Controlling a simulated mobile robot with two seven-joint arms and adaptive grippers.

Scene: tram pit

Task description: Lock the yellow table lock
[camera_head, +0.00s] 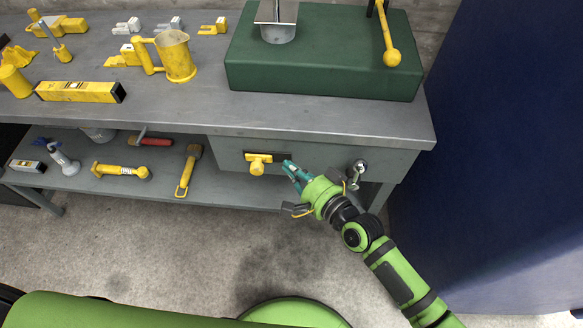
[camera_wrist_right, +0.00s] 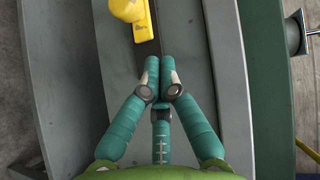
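The yellow table lock (camera_head: 258,163) is a small knob-like piece on the grey drawer front (camera_head: 230,150) under the workbench top. It sits on a dark strip on that front. In the right wrist view the yellow lock (camera_wrist_right: 131,14) is at the top, partly cut off by the frame edge. My right gripper (camera_head: 289,166) is just right of the lock, apart from it. Its teal fingers (camera_wrist_right: 160,72) are drawn together with only a thin gap and nothing between them, beside the dark strip. My left gripper is not in view.
A metal knob (camera_head: 357,170) sticks out right of my gripper. The bench top (camera_head: 190,112) overhangs the drawer and carries a green block (camera_head: 320,60), a yellow jug (camera_head: 176,56) and yellow tools. More tools lie on the lower shelf (camera_head: 110,187). A dark blue wall stands at the right.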

